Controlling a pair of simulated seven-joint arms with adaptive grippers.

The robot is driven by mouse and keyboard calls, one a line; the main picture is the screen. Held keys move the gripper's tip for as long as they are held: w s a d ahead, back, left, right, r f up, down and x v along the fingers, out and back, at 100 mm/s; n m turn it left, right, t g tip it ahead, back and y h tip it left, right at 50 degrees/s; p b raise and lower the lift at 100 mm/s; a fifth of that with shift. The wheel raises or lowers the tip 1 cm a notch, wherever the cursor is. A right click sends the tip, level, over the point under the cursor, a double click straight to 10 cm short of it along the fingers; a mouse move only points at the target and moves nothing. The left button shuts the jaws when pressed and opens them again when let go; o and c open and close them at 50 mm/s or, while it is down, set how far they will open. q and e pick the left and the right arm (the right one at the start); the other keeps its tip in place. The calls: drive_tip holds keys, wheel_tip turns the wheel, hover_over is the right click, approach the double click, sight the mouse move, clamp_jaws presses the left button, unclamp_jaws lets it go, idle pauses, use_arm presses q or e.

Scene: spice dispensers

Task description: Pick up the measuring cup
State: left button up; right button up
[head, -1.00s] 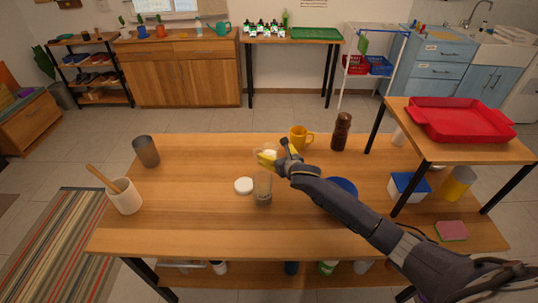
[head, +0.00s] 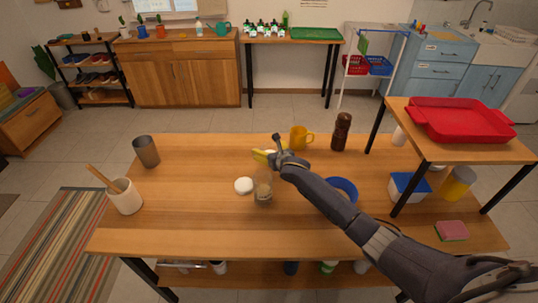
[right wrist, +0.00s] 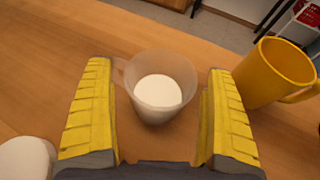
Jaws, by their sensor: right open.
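The measuring cup (right wrist: 160,86) is a translucent cup with white contents, standing upright on the table. In the right wrist view it sits between the two yellow fingers of my right gripper (right wrist: 158,115), with a gap on each side. In the head view my right gripper (head: 265,155) is open over the middle of the table, and the cup is mostly hidden by it. My left gripper is not in view.
A yellow mug (right wrist: 274,75) stands close to the right finger. A white lid (head: 243,186) and a glass jar (head: 263,190) are nearer the table's front. A pepper mill (head: 341,132) and blue bowl (head: 343,188) are to the right.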

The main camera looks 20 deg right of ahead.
drive_tip(key=c, duration=1.4)
drive_tip(key=shift+r, duration=0.3)
drive_tip(key=shift+c, duration=0.3)
